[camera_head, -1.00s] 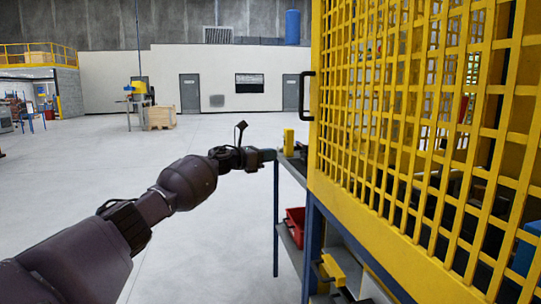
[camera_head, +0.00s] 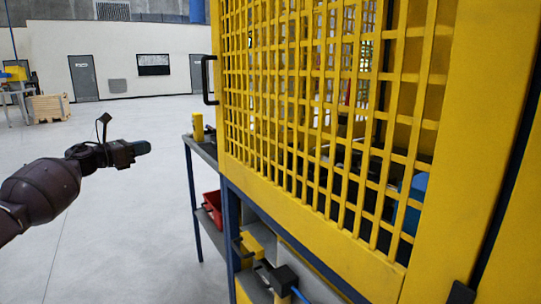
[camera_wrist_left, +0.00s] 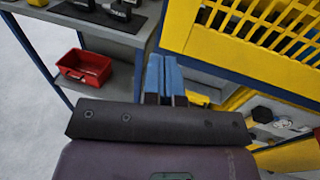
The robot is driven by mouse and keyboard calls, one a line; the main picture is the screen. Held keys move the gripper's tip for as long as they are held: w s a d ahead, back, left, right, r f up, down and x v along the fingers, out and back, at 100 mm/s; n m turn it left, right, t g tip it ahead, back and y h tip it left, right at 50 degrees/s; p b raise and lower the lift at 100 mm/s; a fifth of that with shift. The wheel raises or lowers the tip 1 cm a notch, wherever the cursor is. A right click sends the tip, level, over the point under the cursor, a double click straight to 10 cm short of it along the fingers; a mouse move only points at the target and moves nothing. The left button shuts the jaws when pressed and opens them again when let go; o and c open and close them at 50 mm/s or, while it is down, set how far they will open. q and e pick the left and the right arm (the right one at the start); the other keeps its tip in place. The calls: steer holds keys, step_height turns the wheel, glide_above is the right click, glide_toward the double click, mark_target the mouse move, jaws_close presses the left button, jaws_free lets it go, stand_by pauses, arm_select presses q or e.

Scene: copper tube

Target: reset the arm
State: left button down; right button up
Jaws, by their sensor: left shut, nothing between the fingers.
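My left gripper (camera_head: 142,148) reaches in from the left in the head view, held over open floor to the left of the shelf bench. It is empty. In the left wrist view its two blue fingers (camera_wrist_left: 164,76) are together, with the bench and the yellow cage behind them. A gap of floor shows between the gripper and the bench in the head view. My right gripper is in neither view.
A yellow mesh cage (camera_head: 235,110) with a black handle (camera_head: 207,80) fills the right. Beside it a grey bench (camera_head: 203,150) holds a yellow object (camera_head: 197,127); a red bin (camera_head: 213,209) sits lower. Open floor lies to the left.

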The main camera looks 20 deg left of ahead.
arm_select(q)
steer(key=shift+f, duration=0.1)
